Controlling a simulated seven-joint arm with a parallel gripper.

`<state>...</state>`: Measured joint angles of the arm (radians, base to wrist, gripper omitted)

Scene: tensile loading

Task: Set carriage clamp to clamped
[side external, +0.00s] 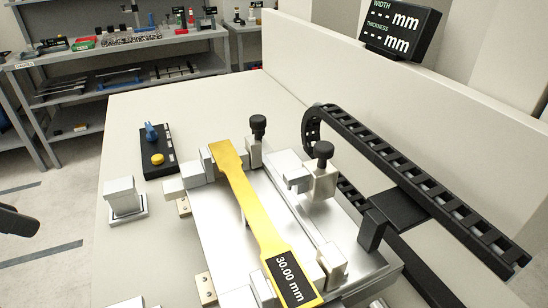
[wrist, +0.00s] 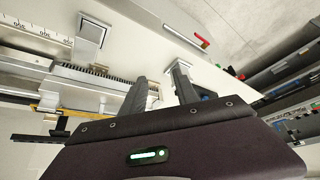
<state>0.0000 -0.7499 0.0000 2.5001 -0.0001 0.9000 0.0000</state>
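A black control box (side external: 157,152) with a blue lever (side external: 152,132) and a yellow button (side external: 157,159) sits at the left of the metal fixture in the side view. Its labels are too small to read, so I cannot tell which control is the carriage clamp or its setting. My gripper (wrist: 161,76) is open and empty in the wrist view, its two dark fingers apart. A small blue thing shows just past the right finger. A yellow dog-bone specimen (side external: 237,188) lies along the fixture (side external: 218,215).
Two black knobs (side external: 257,127) stand up on the fixture. A grey square block (side external: 124,197) stands at the left; a black cable chain (side external: 420,190) runs along the right. A display (side external: 400,28) is on the back wall. Shelves are behind. The table's far left corner is clear.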

